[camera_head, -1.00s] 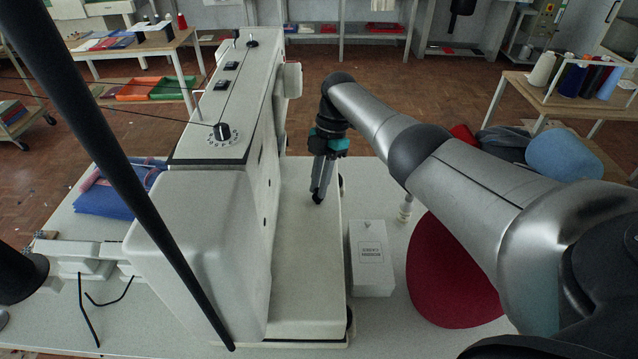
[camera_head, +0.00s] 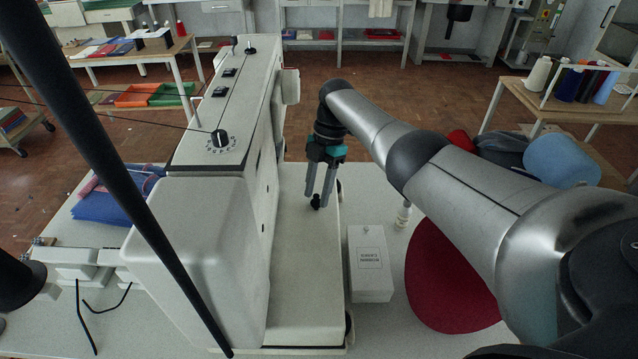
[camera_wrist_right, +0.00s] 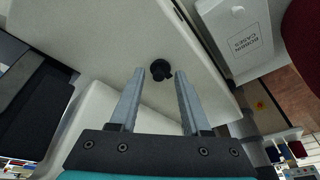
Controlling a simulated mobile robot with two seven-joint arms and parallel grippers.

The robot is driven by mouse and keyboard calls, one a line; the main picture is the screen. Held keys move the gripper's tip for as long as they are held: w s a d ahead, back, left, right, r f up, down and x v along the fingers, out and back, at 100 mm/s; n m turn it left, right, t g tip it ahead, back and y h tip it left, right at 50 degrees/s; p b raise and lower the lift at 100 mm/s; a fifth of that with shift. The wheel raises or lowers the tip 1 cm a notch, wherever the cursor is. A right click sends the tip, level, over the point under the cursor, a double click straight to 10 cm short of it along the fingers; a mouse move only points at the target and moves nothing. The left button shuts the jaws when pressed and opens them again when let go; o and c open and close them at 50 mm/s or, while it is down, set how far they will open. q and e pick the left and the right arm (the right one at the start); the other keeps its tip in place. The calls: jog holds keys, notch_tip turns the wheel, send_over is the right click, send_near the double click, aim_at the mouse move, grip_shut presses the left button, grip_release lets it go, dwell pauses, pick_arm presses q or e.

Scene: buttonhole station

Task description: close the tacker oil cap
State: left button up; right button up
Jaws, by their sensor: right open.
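The tacker is the large white sewing machine (camera_head: 215,255) on the table, seen in the head view. The small black oil cap (camera_wrist_right: 160,69) shows on the machine's white bed in the right wrist view, with its round top towards the camera. In the head view the cap (camera_head: 316,202) is a dark spot at the fingertips. I cannot tell whether it is open or seated. My right gripper (camera_head: 317,191) points down over the bed, its two grey fingers apart. In the right wrist view the fingertips (camera_wrist_right: 160,76) stand on either side of the cap, with gaps visible. My left gripper is not seen.
A white labelled box (camera_head: 369,270) stands right of the bed, beside a dark red round pad (camera_head: 447,280). A small white spool (camera_head: 403,215) stands behind the box. The machine's tall body rises close to the left of my gripper. Blue folded cloth (camera_head: 105,205) lies at left.

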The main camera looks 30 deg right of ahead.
jog(key=v, duration=1.5)
jog(key=shift+b, duration=0.3)
jog(key=shift+w+d, duration=0.1)
jog(key=shift+d, duration=0.05)
